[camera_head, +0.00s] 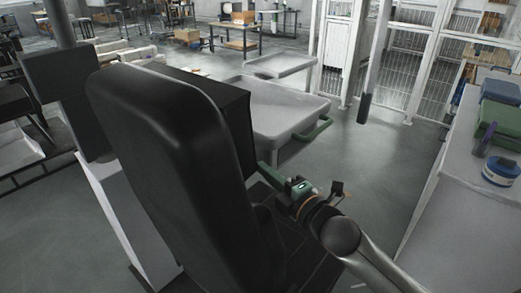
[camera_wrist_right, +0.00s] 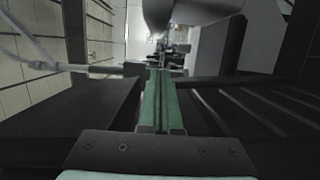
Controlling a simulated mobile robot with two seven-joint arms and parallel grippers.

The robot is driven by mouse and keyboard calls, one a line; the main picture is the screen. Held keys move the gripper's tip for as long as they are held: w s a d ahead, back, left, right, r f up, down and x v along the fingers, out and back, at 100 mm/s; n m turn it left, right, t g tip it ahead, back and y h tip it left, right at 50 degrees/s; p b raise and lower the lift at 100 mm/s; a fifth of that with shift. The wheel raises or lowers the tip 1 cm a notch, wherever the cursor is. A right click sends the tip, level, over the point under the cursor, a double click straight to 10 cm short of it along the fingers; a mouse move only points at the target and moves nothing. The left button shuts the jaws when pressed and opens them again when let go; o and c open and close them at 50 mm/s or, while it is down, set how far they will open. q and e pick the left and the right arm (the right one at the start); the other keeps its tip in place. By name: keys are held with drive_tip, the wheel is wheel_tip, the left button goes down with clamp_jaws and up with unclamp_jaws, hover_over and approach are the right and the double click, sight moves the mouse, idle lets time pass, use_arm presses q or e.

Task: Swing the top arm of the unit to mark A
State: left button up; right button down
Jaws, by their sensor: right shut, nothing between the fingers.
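My right gripper (camera_head: 266,173) is at the lower middle of the head view, its green fingers pointing left towards a large black padded panel (camera_head: 165,150). In the right wrist view the fingers (camera_wrist_right: 160,80) lie together, with nothing between them. A pole with a dark box (camera_head: 72,85) above a white column (camera_head: 130,215) stands at the left. A thin rod with a dark grip (camera_head: 364,107) hangs at the upper right, apart from my gripper. I cannot tell which part is the unit's top arm. No mark A is readable. My left gripper is not in view.
A white tray cart (camera_head: 275,108) with a green handle (camera_head: 315,129) stands beyond my right gripper. A white counter (camera_head: 465,215) at the right holds green and blue cases and a round blue-banded container (camera_head: 501,171). The floor (camera_head: 375,165) between cart and counter is clear.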

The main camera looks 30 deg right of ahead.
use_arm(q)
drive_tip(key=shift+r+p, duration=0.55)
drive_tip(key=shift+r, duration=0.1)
use_arm(e)
drive_tip(key=w+d, duration=0.2)
drive_tip(key=w, duration=0.5)
drive_tip(key=shift+w+d, duration=0.35)
drive_tip(key=shift+d, duration=0.05)
drive_tip(key=shift+d, duration=0.15)
